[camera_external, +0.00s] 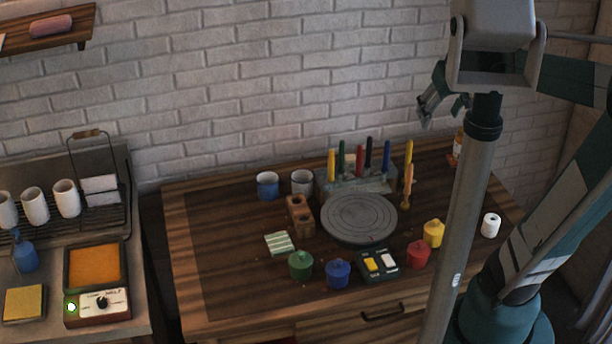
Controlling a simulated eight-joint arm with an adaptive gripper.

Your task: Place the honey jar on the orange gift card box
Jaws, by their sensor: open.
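I cannot pick out a thing that is clearly a honey jar. A small amber bottle with a pale label (457,146) stands at the back right of the wooden table, partly hidden by my arm. A yellow lidded pot (433,233) stands at the table's right side. No orange gift card box is clearly visible; the one large orange surface (95,265) is the top of a device with a dial on the left counter. My gripper (445,103) is open and empty, raised in front of the brick wall, above the table's back right.
A round grey turntable (359,217) sits mid-table, with a rack of coloured markers (360,181) behind it. Green (300,265), blue (338,273) and red (418,253) pots stand in front, beside a dark palette (377,265). Two mugs stand at the back. The table's left part is clear.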

